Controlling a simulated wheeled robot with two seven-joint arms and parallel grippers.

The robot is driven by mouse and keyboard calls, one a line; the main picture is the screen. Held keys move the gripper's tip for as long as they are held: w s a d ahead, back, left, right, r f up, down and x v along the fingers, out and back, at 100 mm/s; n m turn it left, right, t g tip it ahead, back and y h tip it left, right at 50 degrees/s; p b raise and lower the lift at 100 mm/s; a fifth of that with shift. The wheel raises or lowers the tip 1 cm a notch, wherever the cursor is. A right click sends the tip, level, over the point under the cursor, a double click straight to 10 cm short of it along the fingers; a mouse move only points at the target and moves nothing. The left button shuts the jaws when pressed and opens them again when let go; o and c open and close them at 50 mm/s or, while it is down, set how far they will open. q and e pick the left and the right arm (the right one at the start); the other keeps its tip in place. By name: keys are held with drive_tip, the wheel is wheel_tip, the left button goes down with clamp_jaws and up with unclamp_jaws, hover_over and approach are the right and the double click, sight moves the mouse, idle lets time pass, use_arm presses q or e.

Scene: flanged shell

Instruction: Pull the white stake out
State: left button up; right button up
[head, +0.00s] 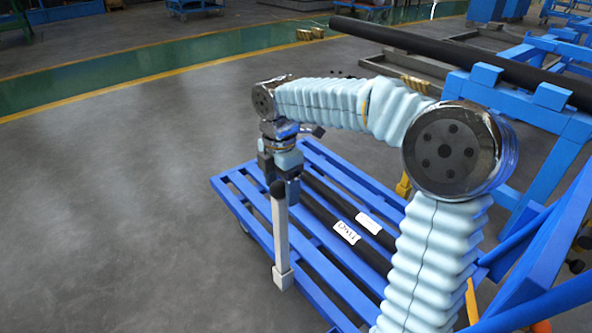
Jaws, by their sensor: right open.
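The white stake (281,232) stands upright at the left edge of a blue slatted cart, with a dark rounded cap on top and a wider pale block at its foot. My right gripper (279,180) points down at the stake's top and is open. Its two dark fingers show to either side of the cap in the picture. I cannot tell whether they touch it. My left gripper is out of view.
The blue cart (236,199) carries dark bars with white labels (347,232). A long black pipe (440,48) lies on blue racks (470,95) at the back right. The grey floor (110,220) to the left is clear. My right arm hides part of the cart.

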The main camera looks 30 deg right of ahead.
sight(282, 199)
drive_tip(key=shift+f+b, duration=0.3)
drive_tip(key=shift+f, duration=1.85)
drive_tip(key=shift+c, duration=0.5)
clamp_jaws()
drive_tip(key=shift+r+p, duration=1.45)
drive_tip(key=shift+r, duration=0.15)
drive_tip(key=shift+r+p, duration=3.3)
drive_tip(key=shift+r, duration=0.2)
